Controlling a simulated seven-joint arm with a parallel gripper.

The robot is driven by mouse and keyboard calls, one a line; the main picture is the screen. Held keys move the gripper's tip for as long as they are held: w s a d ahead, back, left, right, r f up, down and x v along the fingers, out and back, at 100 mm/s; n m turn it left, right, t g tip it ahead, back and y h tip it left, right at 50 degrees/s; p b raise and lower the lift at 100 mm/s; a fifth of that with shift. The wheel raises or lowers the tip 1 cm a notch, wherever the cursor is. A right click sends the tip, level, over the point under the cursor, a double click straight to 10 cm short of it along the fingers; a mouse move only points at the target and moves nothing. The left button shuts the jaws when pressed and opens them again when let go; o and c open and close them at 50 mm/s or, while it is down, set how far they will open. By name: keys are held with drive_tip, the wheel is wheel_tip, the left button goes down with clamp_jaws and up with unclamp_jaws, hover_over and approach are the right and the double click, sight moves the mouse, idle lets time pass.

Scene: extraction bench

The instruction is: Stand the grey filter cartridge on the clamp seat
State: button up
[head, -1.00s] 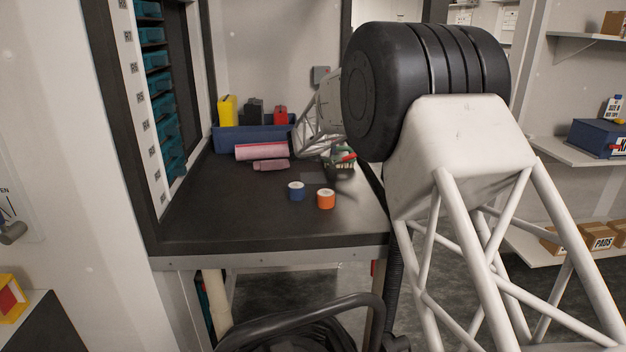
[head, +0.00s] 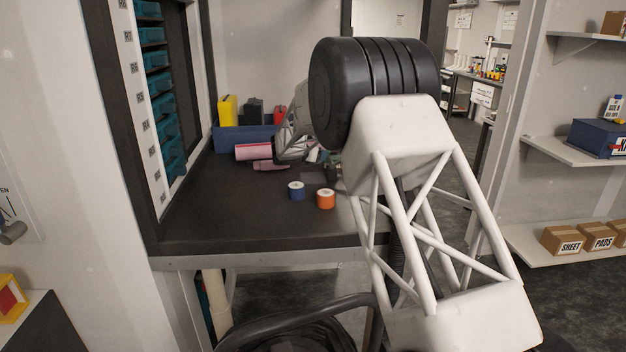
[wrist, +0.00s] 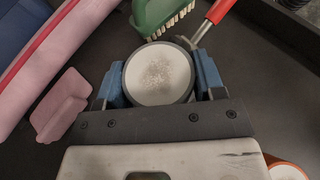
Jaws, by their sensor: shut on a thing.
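In the wrist view my gripper (wrist: 160,82) has its blue fingers closed on both sides of a round object with a pale, speckled top and a grey rim, which I take to be the grey filter cartridge (wrist: 158,75). I see it from above, so its height over the bench cannot be told. In the head view my own arm hides most of the gripper and the cartridge. I cannot make out the clamp seat for certain in either view.
A green brush (wrist: 165,14) and a red-handled tool (wrist: 218,14) lie just beyond the cartridge.

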sight(313, 178)
drive_tip(key=shift+w+a+f+m+g+h, duration=0.2)
drive_tip(key=shift+w+a+f, duration=0.1)
drive_tip(key=shift+f, duration=0.2)
drive_tip(key=shift+w+a+f+m+g+h, duration=0.1)
drive_tip(key=shift+w+a+f+m+g, duration=0.15)
drive_tip(key=shift+f, duration=0.2)
drive_tip(key=shift+w+f, duration=0.25)
drive_tip(key=shift+f, duration=0.4)
drive_tip(key=shift+w+d+f+m+g+h, duration=0.15)
drive_tip(key=shift+w+f+m+h, duration=0.1)
drive_tip(key=shift+f, duration=0.15)
drive_tip(key=shift+w+d+f+m+g+h, duration=0.1)
drive_tip(key=shift+w+f+m+h, duration=0.1)
drive_tip(key=shift+f, duration=0.2)
drive_tip(key=shift+f, duration=0.2)
drive_tip(key=shift+f, duration=1.35)
drive_tip(key=shift+f, duration=0.15)
drive_tip(key=o, duration=0.7)
